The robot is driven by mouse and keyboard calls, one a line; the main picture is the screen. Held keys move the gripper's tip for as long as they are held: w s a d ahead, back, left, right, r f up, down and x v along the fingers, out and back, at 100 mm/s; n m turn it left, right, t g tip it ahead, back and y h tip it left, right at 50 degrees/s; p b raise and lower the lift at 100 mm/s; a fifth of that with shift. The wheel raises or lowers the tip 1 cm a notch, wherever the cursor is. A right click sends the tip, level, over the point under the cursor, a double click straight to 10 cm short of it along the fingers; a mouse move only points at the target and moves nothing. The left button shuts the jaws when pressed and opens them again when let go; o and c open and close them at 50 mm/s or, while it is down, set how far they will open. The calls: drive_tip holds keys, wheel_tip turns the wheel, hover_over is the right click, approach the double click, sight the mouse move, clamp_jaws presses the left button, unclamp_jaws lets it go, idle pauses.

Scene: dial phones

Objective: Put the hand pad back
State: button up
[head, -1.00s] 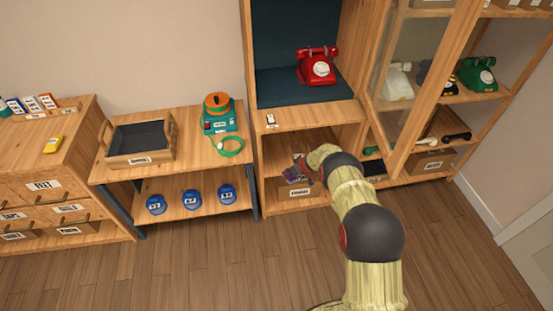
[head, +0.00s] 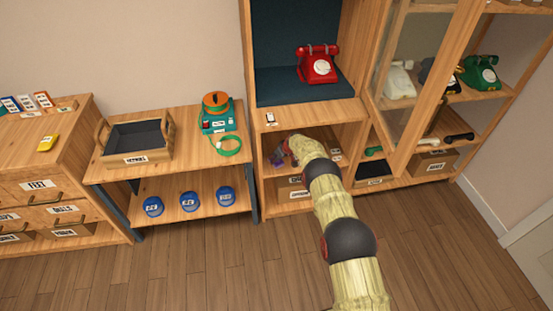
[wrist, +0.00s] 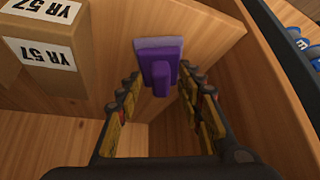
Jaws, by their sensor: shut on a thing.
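The hand pad (wrist: 160,62) is purple, with a flat plate and a stubby handle pointing toward my gripper. In the wrist view it sits between the fingertips of my gripper (wrist: 158,90), against the background of a wooden panel. My gripper is shut on it. In the head view my gripper (head: 284,152) is inside the open lower compartment of the middle cabinet (head: 312,115), toward its left side, with a little of the purple pad (head: 276,158) showing. I cannot tell whether the pad touches the wood.
Cardboard boxes labelled YR 57 (wrist: 45,52) stand at upper left in the wrist view. A labelled box (head: 297,194) sits low in the compartment. A red phone (head: 318,66) stands above. A low bench (head: 185,160) with a tray and blue round things is to the left.

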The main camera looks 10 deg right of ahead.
drive_tip(key=shift+w+f+b, duration=0.1)
drive_tip(key=shift+w+b, duration=0.15)
drive_tip(key=shift+b, duration=0.1)
drive_tip(key=shift+w+a+r, duration=0.1)
drive_tip(key=shift+r, duration=0.15)
drive_tip(key=shift+f, duration=0.2)
drive_tip(key=o, duration=1)
